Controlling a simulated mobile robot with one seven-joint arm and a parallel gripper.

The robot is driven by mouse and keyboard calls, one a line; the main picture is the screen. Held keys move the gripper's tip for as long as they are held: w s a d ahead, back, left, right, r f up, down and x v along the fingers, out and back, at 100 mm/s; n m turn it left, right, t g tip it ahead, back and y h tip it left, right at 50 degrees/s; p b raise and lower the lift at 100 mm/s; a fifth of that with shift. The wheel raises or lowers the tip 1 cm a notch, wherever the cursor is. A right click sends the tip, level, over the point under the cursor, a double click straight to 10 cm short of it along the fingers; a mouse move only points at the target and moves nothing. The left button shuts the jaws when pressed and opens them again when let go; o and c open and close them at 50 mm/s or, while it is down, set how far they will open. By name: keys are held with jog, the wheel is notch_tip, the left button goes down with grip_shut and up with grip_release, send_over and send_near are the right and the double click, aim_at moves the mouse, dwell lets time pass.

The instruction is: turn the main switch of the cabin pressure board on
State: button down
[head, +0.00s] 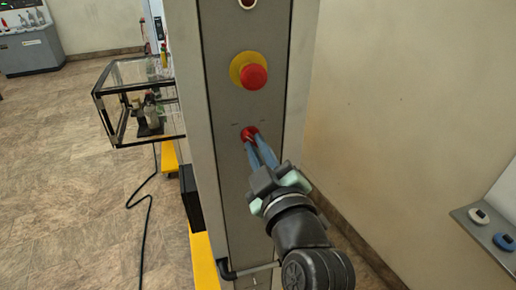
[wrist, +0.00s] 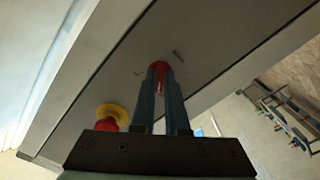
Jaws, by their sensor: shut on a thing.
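The main switch (head: 249,132) is a small red knob on the narrow grey face of the cabin pressure board (head: 228,190), below the emergency button. My gripper (head: 254,140) reaches it from the lower right, with its blue fingers closed on the knob. In the wrist view the red switch (wrist: 160,67) shows between and just beyond the fingertips of my gripper (wrist: 160,75). Short dark marks lie on the panel on both sides of the knob. The fingers hide part of the knob, and I cannot tell which mark it points to.
A red mushroom button on a yellow plate (head: 249,71) sits just above the switch. A dark red round part (head: 247,3) is at the top. A glass case (head: 137,100) stands left, with a black cable (head: 141,215) on the floor. A wall (head: 400,130) is close on the right.

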jog(key=m, duration=0.4)
jog(key=shift+a+b, duration=0.1)
jog(key=shift+b, duration=0.2)
jog(key=m, duration=0.4)
jog(key=shift+a+m, duration=0.1)
jog(key=shift+m, duration=0.3)
jog(key=m+p, duration=0.1)
jog(key=m, duration=0.3)
jog(key=shift+p, duration=0.35)
jog(key=shift+a+m+p, duration=0.1)
jog(key=shift+m+p, duration=0.55)
jog(key=shift+m, duration=1.35)
jog(key=c, duration=0.9)
grip_release()
jog(key=shift+s, duration=0.15)
